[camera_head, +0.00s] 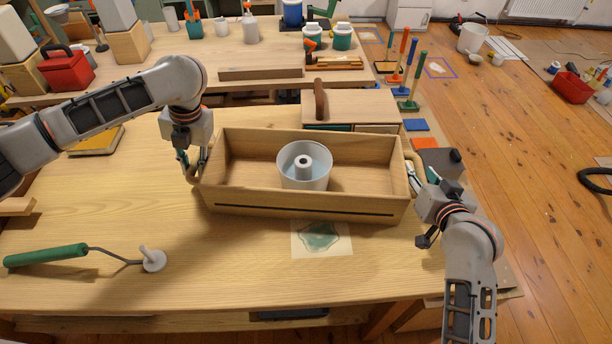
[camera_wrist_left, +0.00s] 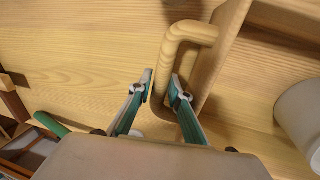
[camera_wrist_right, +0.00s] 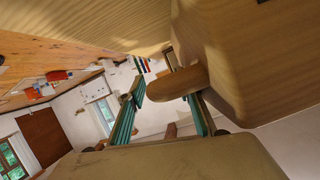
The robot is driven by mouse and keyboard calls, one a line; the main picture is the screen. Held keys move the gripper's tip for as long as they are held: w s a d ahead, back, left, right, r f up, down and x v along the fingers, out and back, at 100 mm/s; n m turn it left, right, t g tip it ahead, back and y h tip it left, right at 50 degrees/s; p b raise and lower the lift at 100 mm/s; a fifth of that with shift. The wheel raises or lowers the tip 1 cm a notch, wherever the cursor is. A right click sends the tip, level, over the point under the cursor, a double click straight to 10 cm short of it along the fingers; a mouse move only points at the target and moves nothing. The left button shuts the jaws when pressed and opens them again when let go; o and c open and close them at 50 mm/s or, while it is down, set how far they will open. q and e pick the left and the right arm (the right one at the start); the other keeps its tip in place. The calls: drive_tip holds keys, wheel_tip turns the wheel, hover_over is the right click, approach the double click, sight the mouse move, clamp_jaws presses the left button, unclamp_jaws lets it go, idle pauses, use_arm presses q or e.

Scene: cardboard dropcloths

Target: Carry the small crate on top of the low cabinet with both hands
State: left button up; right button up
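The small crate (camera_head: 305,207) is an open wooden box with a bar handle at each end. It rests on the wooden workbench, and a white round container (camera_head: 304,168) with a central tube stands inside it. My left gripper (camera_head: 189,166) is at the crate's left handle; the left wrist view shows its fingers (camera_wrist_left: 162,84) close on both sides of the handle bar (camera_wrist_left: 187,33). My right gripper (camera_head: 410,172) is at the right handle; in the right wrist view its fingers (camera_wrist_right: 168,99) are spread with the handle (camera_wrist_right: 176,84) between them. I cannot tell which piece is the low cabinet.
The workbench (camera_head: 220,270) has free room in front of the crate. A green-handled roller (camera_head: 47,255) lies at front left, and a patterned card (camera_head: 322,238) lies before the crate. A wooden box with a brown handle (camera_head: 349,106) stands close behind. The floor at right (camera_head: 540,210) is mostly clear.

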use_arm(q)
clamp_jaws()
use_arm(e)
drive_tip(key=c, duration=0.7)
clamp_jaws()
